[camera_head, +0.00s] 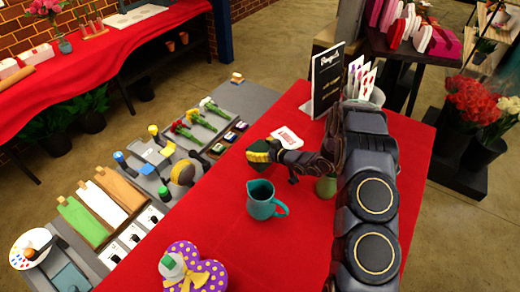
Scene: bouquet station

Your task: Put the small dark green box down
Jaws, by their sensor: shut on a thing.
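My gripper (272,149) is at the middle of the view, reaching left from my arm over the red-covered table (310,232). It is shut on the small dark green box (257,157), which shows at its tip with a yellow patch beside it. The box is close to the table's left edge, behind the teal pitcher. I cannot tell whether it touches the cloth. Parts of the box are hidden by the gripper.
A teal pitcher (262,201) stands just in front. A purple heart-shaped box (196,272) with a yellow bow is at the near edge. A white card (288,136), black menu board (326,78) and cup of cards stand behind. Left, a grey station (232,98) holds flowers and ribbon spools.

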